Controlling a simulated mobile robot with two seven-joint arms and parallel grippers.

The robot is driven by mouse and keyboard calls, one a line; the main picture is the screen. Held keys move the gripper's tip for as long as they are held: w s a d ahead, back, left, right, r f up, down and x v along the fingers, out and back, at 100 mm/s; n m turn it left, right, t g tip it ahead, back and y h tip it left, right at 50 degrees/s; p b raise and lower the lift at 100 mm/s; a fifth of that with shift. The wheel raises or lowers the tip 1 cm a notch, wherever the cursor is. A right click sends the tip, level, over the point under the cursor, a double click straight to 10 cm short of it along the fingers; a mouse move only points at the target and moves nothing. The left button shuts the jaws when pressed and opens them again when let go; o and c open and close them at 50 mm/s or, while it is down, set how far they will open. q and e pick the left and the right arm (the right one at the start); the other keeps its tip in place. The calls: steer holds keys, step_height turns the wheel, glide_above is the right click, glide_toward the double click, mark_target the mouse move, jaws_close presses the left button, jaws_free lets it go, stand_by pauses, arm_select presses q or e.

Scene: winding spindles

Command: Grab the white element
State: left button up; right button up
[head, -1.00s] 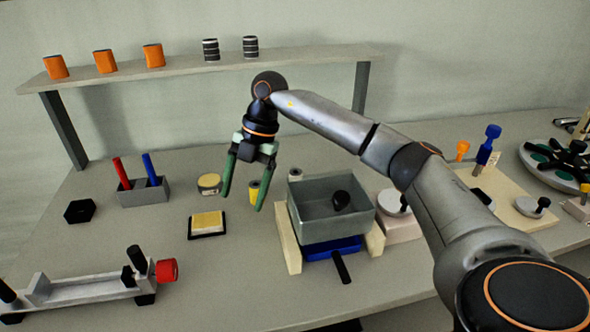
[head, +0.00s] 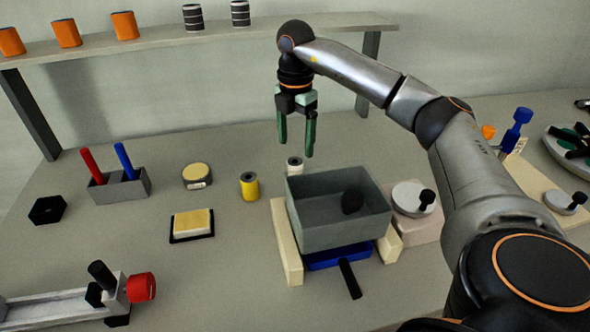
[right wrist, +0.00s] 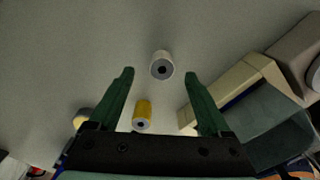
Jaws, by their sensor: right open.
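The white element (head: 295,165) is a small white cylinder with a dark hole in its top. It stands on the table just behind the grey bin. In the right wrist view the white element (right wrist: 161,66) lies ahead of and between the fingertips, apart from them. My right gripper (head: 296,150) points down above it, with green fingers open and empty. The open fingers also show in the right wrist view (right wrist: 159,74). My left gripper is not in view.
A yellow spool (head: 249,186) stands left of the white element. The grey bin (head: 335,225), on wooden rails (head: 287,242), is close in front. A round yellow-topped tin (head: 197,175) and a yellow pad (head: 192,224) are further left. A shelf (head: 200,40) spans the back.

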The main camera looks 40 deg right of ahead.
mark_target(295, 161)
steer(key=f, duration=0.6)
steer(key=shift+s+a+f+b, duration=0.2)
steer(key=shift+s+a+b, duration=0.05)
steer(key=shift+b, duration=0.05)
steer(key=shift+c, duration=0.2)
jaws_close()
